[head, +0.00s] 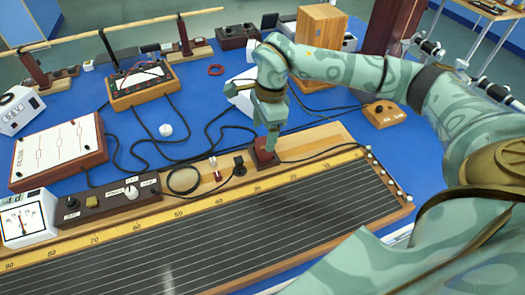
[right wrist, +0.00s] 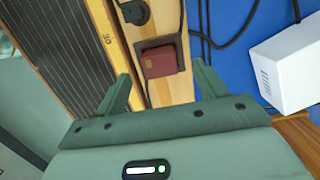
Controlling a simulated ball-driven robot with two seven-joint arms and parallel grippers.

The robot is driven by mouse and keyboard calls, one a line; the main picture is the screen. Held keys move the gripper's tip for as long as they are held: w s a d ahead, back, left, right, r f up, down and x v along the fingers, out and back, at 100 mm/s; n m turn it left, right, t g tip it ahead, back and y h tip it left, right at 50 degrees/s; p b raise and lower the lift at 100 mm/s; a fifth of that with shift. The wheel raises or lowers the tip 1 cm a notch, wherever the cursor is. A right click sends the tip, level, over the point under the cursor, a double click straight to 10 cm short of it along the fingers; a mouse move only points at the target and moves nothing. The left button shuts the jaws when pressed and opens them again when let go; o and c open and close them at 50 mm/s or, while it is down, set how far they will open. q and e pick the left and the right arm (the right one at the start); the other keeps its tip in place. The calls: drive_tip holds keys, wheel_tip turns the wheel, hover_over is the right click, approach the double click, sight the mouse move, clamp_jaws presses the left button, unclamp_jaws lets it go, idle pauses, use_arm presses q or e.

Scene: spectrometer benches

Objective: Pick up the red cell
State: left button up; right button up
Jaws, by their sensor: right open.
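The red cell (head: 264,156) is a small dark red block in a dark holder on the wooden edge strip of the long wired board. In the right wrist view the red cell (right wrist: 160,61) shows between and just beyond the fingertips. My right gripper (head: 271,143) points down directly over the cell and hides part of it. In the right wrist view my right gripper (right wrist: 161,73) is open, one finger toward each side of the cell, with nothing held. I cannot tell whether a finger touches it. My left gripper is not in view.
The wired board (head: 240,222) fills the front. A black knob (head: 239,165) stands on the strip left of the cell. Dark cables run across the blue table. A white box (right wrist: 290,65) lies near the gripper. A wooden block (head: 319,40) stands behind.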

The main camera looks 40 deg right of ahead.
sight(264, 143)
wheel_tip(264, 143, down, 5)
drive_tip(key=shift+s+r+b, duration=0.1)
drive_tip(key=shift+b, duration=0.6)
drive_tip(key=shift+a+f, duration=0.1)
drive_tip(key=shift+f, duration=0.35)
drive_tip(key=shift+r, duration=0.1)
drive_tip(key=c, duration=1.1)
